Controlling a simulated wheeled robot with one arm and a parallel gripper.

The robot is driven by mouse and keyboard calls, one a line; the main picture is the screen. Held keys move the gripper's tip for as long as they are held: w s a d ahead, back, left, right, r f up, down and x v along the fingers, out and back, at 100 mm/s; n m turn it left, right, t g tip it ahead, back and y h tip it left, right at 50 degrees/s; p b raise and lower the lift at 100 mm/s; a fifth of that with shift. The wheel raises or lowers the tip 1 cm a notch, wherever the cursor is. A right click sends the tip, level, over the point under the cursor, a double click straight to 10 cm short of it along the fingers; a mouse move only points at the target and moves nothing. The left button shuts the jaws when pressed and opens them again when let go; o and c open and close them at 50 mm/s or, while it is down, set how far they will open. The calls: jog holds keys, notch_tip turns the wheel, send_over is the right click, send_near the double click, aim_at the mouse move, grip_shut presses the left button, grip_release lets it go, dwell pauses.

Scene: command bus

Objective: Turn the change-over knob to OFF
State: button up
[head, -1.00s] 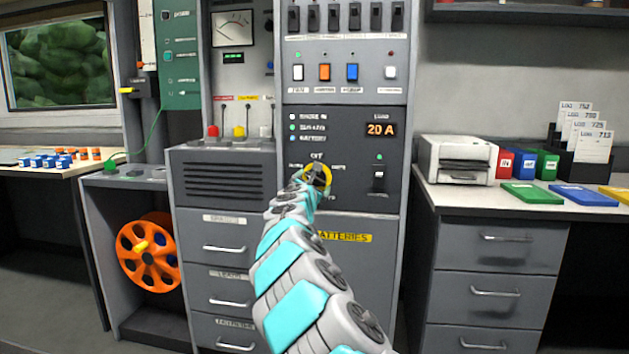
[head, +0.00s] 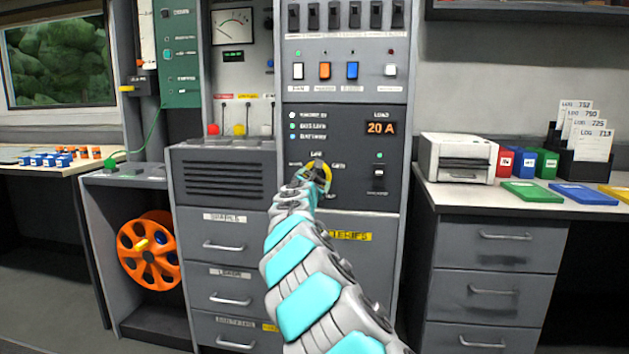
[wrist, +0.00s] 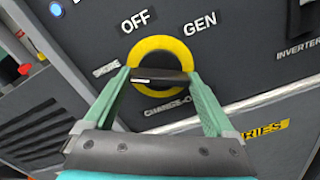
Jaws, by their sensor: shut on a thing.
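The change-over knob (wrist: 160,76) is a dark bar on a yellow ring in the grey panel. In the wrist view OFF is printed above it, GEN at upper right and SHORE at left. A white mark shows near the bar's left end, on the SHORE side; its exact aim is hard to tell. My gripper (wrist: 158,76) has its teal fingers shut on the bar, one at each side. In the head view the knob (head: 328,180) is partly hidden by my gripper (head: 318,173).
A switch (head: 379,178) sits right of the knob under the 20 A load display (head: 381,128). Several coloured rocker switches (head: 325,71) are above. Drawers are below left. A counter (head: 470,190) with a printer (head: 457,158) stands at right.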

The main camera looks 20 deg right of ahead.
jog(key=c, duration=0.4)
jog(key=shift+f+m+b, duration=0.15)
jog(key=shift+m+b, duration=0.15)
jog(key=shift+b, duration=0.1)
jog(key=shift+f+m+b, duration=0.1)
jog(key=shift+m+b, duration=0.5)
jog(key=m+b, duration=0.6)
jog(key=m, duration=0.1)
jog(key=shift+m+b, duration=1.2)
jog(key=shift+m, duration=0.3)
